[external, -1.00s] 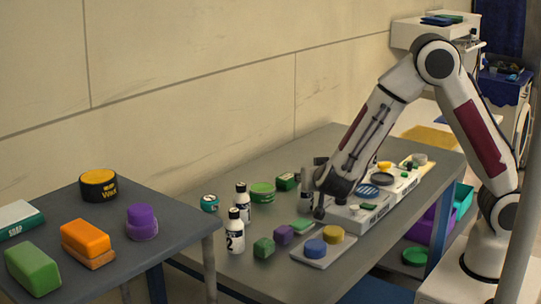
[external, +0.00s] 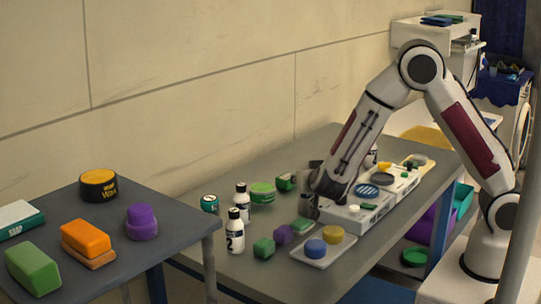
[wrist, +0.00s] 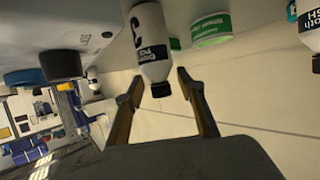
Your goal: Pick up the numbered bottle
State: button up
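My gripper (external: 309,207) is low over the table, left of the white trays. In the wrist view its two fingers (wrist: 159,77) are open and apart. A white bottle with a black cap and a dark numeral that looks like a 3 (wrist: 150,40) appears upside down there, in line with the gap between the fingers; I cannot tell whether they touch it. In the external view my gripper hides that bottle. A white bottle marked 2 (external: 235,236) stands upright near the table's front left. Another white bottle (external: 241,200) stands behind it.
Green, purple and other small blocks (external: 264,248) lie in front of my gripper, beside a small tray (external: 322,256) with blue and yellow round pieces. A green tin (external: 262,192) and a teal tin (external: 210,203) stand behind. A separate table (external: 60,285) is at left.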

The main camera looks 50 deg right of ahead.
dwell(0.4)
grip_shut()
jog(key=shift+r, duration=0.15)
jog(key=shift+r, duration=4.9)
